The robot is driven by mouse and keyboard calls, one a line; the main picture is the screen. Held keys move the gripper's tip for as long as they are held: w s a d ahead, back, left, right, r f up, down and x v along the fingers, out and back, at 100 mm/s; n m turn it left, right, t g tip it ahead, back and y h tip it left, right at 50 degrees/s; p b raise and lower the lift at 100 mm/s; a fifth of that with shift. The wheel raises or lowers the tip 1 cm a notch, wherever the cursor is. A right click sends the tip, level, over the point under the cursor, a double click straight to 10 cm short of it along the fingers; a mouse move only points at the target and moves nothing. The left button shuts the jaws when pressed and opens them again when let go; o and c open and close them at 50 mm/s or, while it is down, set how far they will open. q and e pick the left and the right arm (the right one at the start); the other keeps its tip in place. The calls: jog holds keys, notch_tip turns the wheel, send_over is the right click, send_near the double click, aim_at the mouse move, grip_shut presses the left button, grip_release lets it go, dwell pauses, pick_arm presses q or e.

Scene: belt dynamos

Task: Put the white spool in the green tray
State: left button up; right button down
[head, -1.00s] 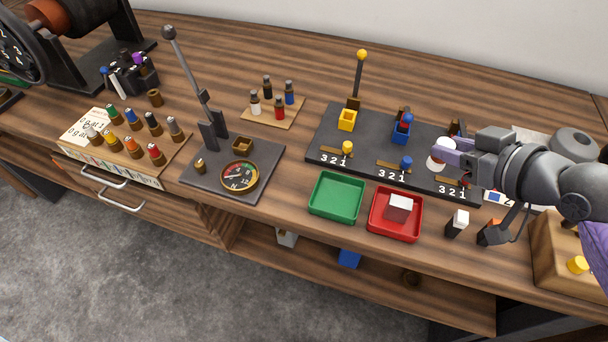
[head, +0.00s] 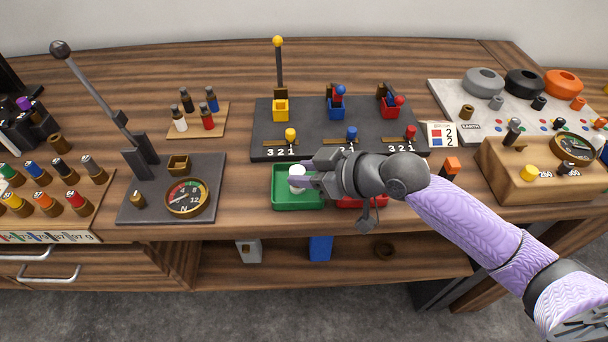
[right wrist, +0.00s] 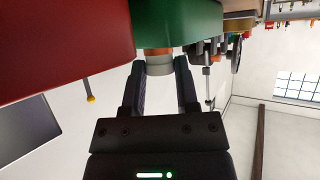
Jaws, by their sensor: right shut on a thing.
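The white spool (head: 297,170) is between the fingers of my right gripper (head: 302,181), over the green tray (head: 284,203). The fingers hide part of it. In the head view I cannot tell whether it touches the tray floor. In the right wrist view, a pale rim and copper-coloured band of the held spool (right wrist: 158,69) show between the two fingertips (right wrist: 160,68), close to a green surface. My left gripper is not in view.
The red tray (head: 352,203) stands right of the green tray, mostly hidden by my right gripper. Behind them is a dark board (head: 310,118) with yellow, blue and red parts. A gauge stand (head: 190,190) is at left, a wooden box (head: 530,180) at right.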

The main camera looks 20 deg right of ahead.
jog(key=shift+c, duration=1.8)
grip_release()
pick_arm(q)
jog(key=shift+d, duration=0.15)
pick_arm(e)
jog(key=shift+r, duration=0.25)
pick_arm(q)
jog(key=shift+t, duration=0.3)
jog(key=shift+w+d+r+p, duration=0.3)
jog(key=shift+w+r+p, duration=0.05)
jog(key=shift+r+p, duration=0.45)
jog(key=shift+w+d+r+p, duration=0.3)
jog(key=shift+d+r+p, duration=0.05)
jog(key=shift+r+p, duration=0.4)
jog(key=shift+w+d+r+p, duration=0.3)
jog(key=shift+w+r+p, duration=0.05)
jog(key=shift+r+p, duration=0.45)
pick_arm(e)
jog(key=v, duration=1.2)
jog(key=shift+f, duration=0.1)
